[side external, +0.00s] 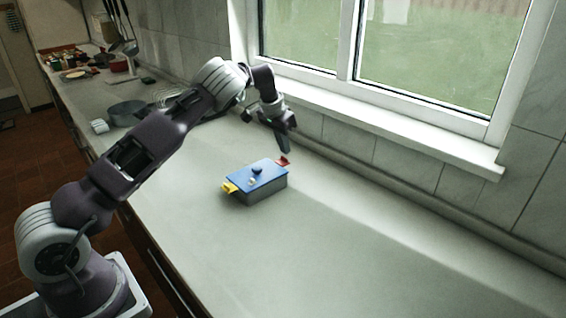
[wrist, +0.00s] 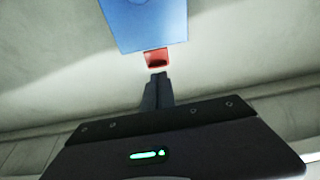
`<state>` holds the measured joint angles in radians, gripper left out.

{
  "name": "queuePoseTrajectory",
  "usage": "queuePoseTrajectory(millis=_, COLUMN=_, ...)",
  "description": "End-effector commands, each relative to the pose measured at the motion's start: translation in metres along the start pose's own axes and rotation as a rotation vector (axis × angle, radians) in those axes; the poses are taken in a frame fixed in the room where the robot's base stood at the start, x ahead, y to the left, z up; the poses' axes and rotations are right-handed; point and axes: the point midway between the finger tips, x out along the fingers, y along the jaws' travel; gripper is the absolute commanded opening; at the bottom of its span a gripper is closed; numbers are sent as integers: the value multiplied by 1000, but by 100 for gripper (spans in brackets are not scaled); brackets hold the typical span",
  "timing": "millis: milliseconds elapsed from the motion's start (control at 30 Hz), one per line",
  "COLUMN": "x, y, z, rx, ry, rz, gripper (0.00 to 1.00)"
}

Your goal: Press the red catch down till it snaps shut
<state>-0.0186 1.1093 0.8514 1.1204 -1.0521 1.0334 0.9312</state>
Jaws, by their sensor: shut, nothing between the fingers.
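A grey box with a blue lid (side external: 258,178) stands on the counter. The red catch (side external: 283,161) sticks out at the box's far right end; it also shows in the wrist view (wrist: 157,58), at the edge of the blue lid (wrist: 146,20). A yellow catch (side external: 229,187) is at the opposite end. My gripper (side external: 286,152) is shut and empty, with its fingertips close to the red catch. In the wrist view the fingertips (wrist: 158,77) are just short of the red catch, with a small gap showing. Whether they touch it in height I cannot tell.
The counter (side external: 350,240) is clear around the box and to the right. The tiled wall and window sill (side external: 420,130) run behind it. A dark pot (side external: 126,112) and a wire rack (side external: 168,97) stand farther back left.

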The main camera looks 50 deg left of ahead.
Motion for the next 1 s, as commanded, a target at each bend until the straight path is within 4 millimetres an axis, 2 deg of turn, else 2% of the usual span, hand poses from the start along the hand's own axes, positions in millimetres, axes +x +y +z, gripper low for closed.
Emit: queuePoseTrajectory(millis=1000, x=17, y=0, z=5, rx=0, ry=-1, rz=0, gripper=0)
